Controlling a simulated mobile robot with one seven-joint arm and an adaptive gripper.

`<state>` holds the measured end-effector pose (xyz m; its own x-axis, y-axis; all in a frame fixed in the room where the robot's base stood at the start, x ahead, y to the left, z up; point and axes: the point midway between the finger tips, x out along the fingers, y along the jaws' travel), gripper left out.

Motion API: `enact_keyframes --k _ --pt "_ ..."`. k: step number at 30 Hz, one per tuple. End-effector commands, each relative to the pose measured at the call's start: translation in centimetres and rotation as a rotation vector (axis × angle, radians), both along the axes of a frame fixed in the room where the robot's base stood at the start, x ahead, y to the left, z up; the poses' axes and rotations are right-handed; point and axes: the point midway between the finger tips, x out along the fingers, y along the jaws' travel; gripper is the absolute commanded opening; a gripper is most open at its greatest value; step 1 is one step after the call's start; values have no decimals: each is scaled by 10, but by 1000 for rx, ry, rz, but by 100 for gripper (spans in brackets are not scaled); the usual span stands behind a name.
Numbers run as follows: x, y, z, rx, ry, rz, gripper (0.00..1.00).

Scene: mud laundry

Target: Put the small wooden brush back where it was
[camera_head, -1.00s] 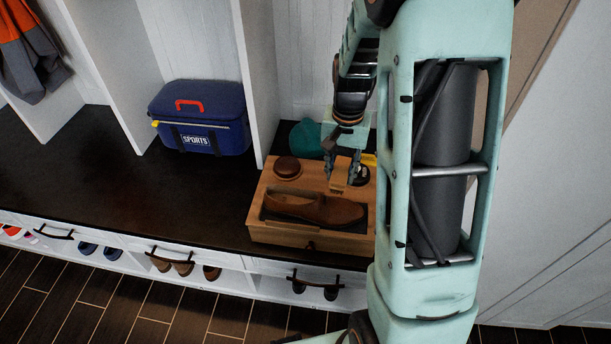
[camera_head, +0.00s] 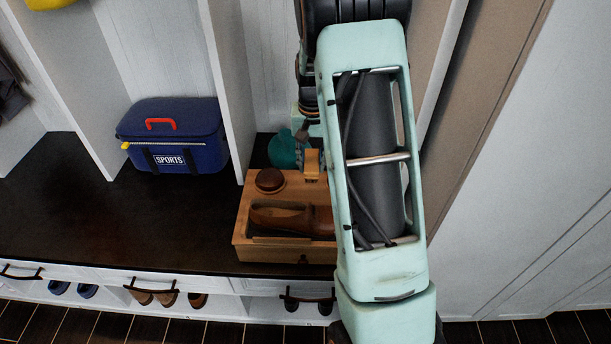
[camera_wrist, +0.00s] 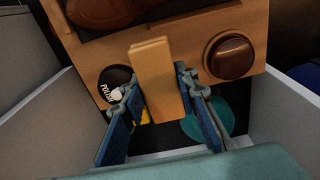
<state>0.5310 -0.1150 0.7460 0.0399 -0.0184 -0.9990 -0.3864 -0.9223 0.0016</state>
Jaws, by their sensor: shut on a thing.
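My gripper (camera_wrist: 158,88) is shut on the small wooden brush (camera_wrist: 154,70), a pale wooden block between its two blue-grey fingers. In the wrist view the brush overlaps the edge of the wooden shoe box (camera_wrist: 88,62), between a round dark brown item (camera_wrist: 231,56) and a black polish tin (camera_wrist: 114,80). In the head view the brush (camera_head: 312,163) shows at the back of the box (camera_head: 250,254), right of the round brown item (camera_head: 269,180). I cannot tell the gap beneath the brush. My arm hides the box's right side.
A brown shoe (camera_head: 280,217) lies on the box. A teal item (camera_head: 283,150) is behind it, and white partitions (camera_head: 226,90) rise close by. A blue sports bag (camera_head: 175,135) stands left. The dark bench top (camera_head: 120,225) is clear between bag and box.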

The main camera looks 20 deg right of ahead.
Motion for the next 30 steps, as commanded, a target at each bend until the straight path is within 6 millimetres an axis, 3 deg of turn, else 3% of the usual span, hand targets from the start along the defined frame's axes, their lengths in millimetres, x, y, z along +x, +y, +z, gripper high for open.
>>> enact_keyframes --k 3,7,16,21,30 --pt "17 0 -26 1 3 1 1" --pt "32 -1 -42 1 1 0 1" --pt "46 -2 -58 0 1 0 1" --pt "47 -2 -85 1 2 0 1" --pt "48 -2 -89 1 -1 0 1"
